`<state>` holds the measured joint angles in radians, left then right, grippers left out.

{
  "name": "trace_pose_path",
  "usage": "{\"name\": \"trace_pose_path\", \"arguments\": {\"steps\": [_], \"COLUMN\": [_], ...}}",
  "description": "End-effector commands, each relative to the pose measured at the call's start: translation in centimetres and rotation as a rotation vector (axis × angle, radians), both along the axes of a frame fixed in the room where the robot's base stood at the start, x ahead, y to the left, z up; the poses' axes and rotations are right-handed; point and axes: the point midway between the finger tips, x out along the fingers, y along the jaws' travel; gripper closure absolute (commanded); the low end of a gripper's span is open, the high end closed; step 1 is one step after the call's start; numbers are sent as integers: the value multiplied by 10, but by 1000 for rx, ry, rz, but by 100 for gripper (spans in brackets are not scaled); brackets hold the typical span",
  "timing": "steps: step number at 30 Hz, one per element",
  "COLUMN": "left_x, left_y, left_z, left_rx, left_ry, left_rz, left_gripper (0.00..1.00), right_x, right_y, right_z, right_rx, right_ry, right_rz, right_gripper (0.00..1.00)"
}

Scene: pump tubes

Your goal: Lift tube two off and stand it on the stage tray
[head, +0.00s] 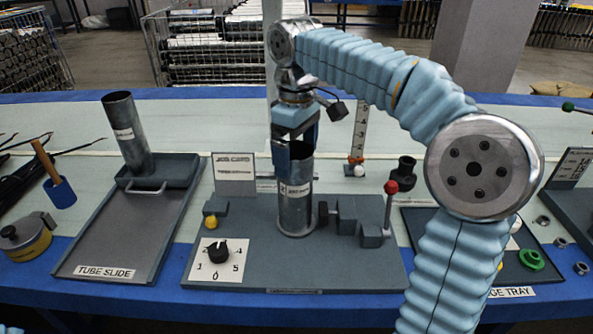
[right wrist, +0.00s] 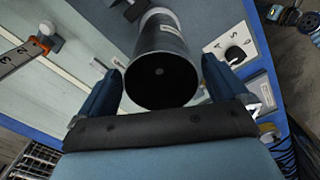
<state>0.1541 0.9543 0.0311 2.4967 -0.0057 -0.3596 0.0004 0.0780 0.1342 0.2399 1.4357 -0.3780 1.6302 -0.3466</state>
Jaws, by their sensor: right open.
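A grey metal tube (head: 295,212) with a small label stands upright on the grey fixture plate in the middle; the label is too small to read. My right gripper (head: 296,160) points down over its top, with open fingers around the upper end. In the right wrist view the dark tube end (right wrist: 160,78) lies between the open fingers (right wrist: 162,66), with a gap on both sides. A second tube (head: 128,132) stands tilted on the tube slide (head: 120,235) at the left. The stage tray (head: 525,275) is at the right, partly hidden by my arm. My left gripper is out of view.
The fixture plate (head: 350,275) carries a dial (head: 218,252), a grey block and a red-knobbed lever (head: 391,187). A ruler post (head: 359,135) stands behind. A green part (head: 531,260) lies on the stage tray. A job card (head: 234,173) stands at the back left.

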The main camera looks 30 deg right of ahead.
Motion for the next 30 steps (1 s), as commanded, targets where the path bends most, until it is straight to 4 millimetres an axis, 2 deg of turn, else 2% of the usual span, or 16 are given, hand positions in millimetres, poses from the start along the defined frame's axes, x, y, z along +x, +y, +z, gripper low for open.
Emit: {"name": "trace_pose_path", "arguments": {"steps": [1,3,9,20,30], "left_x": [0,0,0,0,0], "left_y": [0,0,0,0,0], "left_z": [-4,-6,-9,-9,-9], "left_rx": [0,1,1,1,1], "left_ry": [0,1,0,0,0], "left_rz": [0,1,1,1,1], "left_gripper": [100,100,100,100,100], "right_x": [0,-1,0,0,0], "right_y": [0,0,0,0,0], "right_z": [-12,-25,-46,-51,-51], "right_rx": [-1,-1,0,0,0], "right_ry": [3,3,1,-1,-1], "right_rz": [0,-1,0,0,0], "right_gripper": [0,0,0,0,51]}}
